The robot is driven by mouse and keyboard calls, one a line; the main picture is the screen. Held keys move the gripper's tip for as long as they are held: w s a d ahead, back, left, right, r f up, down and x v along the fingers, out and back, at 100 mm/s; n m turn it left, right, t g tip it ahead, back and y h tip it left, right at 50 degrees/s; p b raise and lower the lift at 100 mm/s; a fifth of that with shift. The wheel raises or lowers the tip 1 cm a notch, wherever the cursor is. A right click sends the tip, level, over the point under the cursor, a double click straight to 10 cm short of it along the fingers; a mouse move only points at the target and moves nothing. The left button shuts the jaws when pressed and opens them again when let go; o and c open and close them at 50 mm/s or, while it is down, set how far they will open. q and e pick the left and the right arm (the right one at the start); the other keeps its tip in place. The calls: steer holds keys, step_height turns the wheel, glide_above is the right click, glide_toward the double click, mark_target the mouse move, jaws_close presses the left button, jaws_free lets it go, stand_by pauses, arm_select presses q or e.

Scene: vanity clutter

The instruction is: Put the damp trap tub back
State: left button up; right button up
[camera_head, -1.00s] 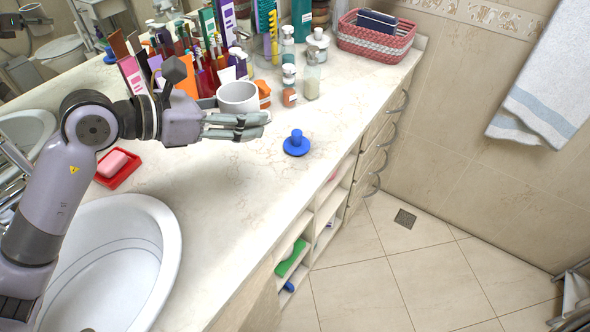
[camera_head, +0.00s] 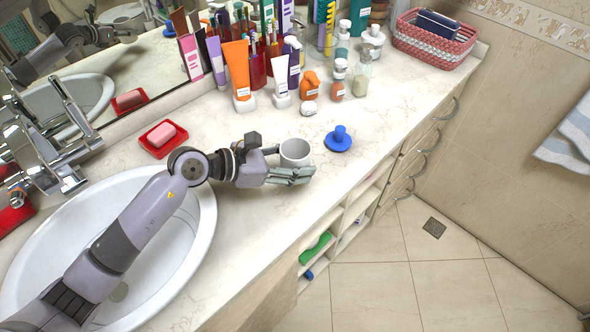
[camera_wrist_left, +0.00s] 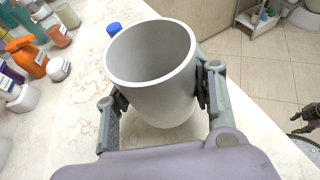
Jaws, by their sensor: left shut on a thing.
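The damp trap tub, a plain white round cup with an open top (camera_head: 295,150), is in my left gripper (camera_head: 300,173). In the left wrist view, the tub (camera_wrist_left: 155,85) is upright between two grey fingers, one pressed on each side. It is over the counter near the front edge, left of a blue round disc with a knob (camera_head: 339,140). I cannot tell whether its base touches the counter.
Several bottles and tubes, such as an orange tube (camera_head: 237,70), crowd the back by the mirror. A red soap dish (camera_head: 152,147) and sink (camera_head: 207,215) are at left. A red woven basket (camera_head: 435,40) stands far right. The marble counter (camera_head: 230,125) between is clear.

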arm_select(q)
step_height(320, 180, down, 4)
steer(key=shift+r, duration=0.25)
arm_select(e)
steer(key=shift+w+r, duration=0.1)
steer(key=shift+r, duration=0.05)
arm_select(q)
steer(key=shift+f, duration=0.2)
steer(key=o, duration=1.4)
arm_select(e)
steer(key=shift+a, duration=0.3)
